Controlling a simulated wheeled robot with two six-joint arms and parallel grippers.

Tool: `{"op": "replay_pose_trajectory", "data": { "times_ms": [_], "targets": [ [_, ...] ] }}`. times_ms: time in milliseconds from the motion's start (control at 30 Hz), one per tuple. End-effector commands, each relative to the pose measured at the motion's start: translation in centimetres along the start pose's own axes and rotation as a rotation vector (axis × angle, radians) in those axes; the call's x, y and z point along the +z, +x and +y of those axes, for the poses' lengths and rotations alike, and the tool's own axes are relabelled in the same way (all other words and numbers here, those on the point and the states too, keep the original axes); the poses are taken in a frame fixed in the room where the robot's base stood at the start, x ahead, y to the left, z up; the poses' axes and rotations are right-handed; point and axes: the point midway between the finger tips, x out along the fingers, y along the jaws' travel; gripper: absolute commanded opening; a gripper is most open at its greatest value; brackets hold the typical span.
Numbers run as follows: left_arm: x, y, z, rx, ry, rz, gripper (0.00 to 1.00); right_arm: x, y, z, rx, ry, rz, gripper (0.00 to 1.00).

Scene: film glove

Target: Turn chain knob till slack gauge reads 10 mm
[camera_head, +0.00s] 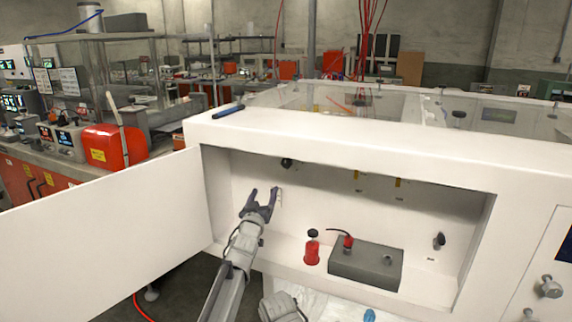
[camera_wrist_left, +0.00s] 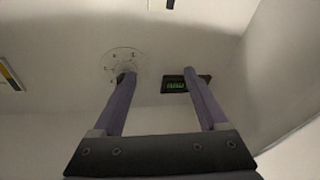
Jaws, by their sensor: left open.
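My left gripper (camera_head: 263,192) is inside the open white cabinet, near its back wall, with its two dark fingers spread and nothing between them. In the left wrist view the gripper (camera_wrist_left: 158,76) points at the wall. A pale round plate with small marks (camera_wrist_left: 112,62), which looks like the knob's dial, sits behind the left fingertip; its centre is partly hidden. A small dark display with green characters (camera_wrist_left: 174,85), probably the slack gauge, is partly covered by the right finger. I cannot read its value. Contact with the wall fittings is unclear.
The cabinet door (camera_head: 110,240) stands open at the left. A red bottle-like object (camera_head: 311,255) and a dark grey box (camera_head: 365,265) stand on the cabinet floor, right of my arm.

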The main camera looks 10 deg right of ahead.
Motion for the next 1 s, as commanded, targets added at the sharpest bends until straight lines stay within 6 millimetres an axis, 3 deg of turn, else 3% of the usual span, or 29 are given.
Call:
{"op": "replay_pose_trajectory", "data": {
  "times_ms": [100,233,567,1000],
  "targets": [
    [-1.8,1.5,3.3,0.106,-0.025,0.107,0.76,0.0,0.0,0.0,0.000,0.000,0.000,0.00],
    [-2.9,1.8,5.3,0.171,-0.042,0.166,0.76,0.0,0.0,0.0,0.000,0.000,0.000,0.00],
    [-3.4,2.3,5.8,0.187,-0.045,0.181,0.76,0.0,-0.3,0.0,0.000,0.000,0.000,0.00],
    [-4.5,8.1,6.8,0.185,-0.044,0.180,0.76,0.1,-2.6,0.2,0.000,0.000,0.000,0.00]
  ]
}}
